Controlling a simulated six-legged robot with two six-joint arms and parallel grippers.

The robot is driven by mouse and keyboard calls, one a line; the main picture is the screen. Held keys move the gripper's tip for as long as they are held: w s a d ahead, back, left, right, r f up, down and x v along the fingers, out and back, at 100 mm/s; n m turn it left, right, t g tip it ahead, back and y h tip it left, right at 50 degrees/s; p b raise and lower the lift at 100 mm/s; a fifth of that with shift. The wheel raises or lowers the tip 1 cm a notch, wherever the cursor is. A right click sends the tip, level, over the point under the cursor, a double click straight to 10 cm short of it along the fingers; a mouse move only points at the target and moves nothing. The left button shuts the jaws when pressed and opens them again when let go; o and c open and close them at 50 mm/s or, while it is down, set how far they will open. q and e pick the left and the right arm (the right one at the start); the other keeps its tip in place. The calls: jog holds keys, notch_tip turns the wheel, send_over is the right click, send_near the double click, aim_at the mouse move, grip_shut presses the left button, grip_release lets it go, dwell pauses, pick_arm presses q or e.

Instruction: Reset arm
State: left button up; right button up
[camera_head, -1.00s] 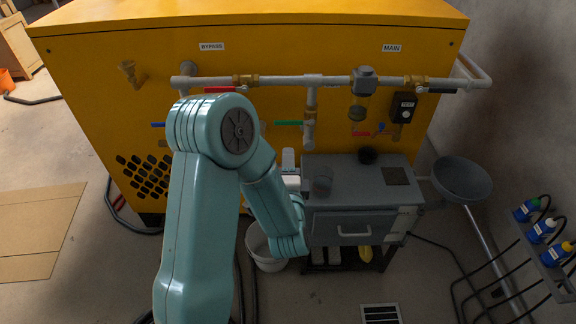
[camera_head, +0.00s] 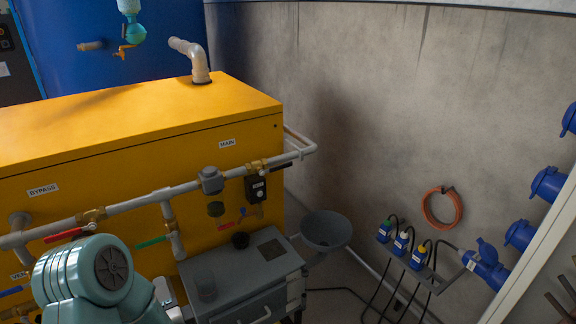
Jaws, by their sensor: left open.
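My left arm, teal with a dark round joint cap, comes in at the bottom left in the head view. My left gripper (camera_head: 166,292) shows only as a small pale piece just right of that arm, beside the grey cabinet's left edge. It is open, and I see nothing held in it. The arm hides part of it, and the lower arm is cut off by the frame. My right gripper is not in view.
The grey cabinet (camera_head: 245,277) stands before the yellow housing (camera_head: 130,132) with its pipes and coloured valve levers. A grey funnel bowl (camera_head: 326,229) is right of it. Floor shows between cabinet and rack.

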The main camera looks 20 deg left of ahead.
pick_arm(q)
jog(key=w+d+r+m+t+h+p, duration=0.1)
jog(key=w+d+r+m+h+p, duration=0.1)
jog(key=d+r+p, duration=0.3)
jog(key=d+f+n+g+h+p, duration=0.2)
jog(key=d+f+h+p, duration=0.4)
jog(key=d+f+h, duration=0.45)
jog(key=s+d+f+n+g+h, duration=0.2)
jog(key=s+d+f+n+g, duration=0.1)
jog(key=s+d+n+g, duration=0.2)
jog(key=s+d+f+n+g+h, duration=0.3)
jog(key=s+d+n+g, duration=0.2)
jog(key=s+d, duration=0.3)
jog(key=shift+s+d+f, duration=0.15)
jog(key=shift+s+d, duration=0.1)
jog(key=shift+s, duration=0.65)
jog(key=shift+a, duration=0.15)
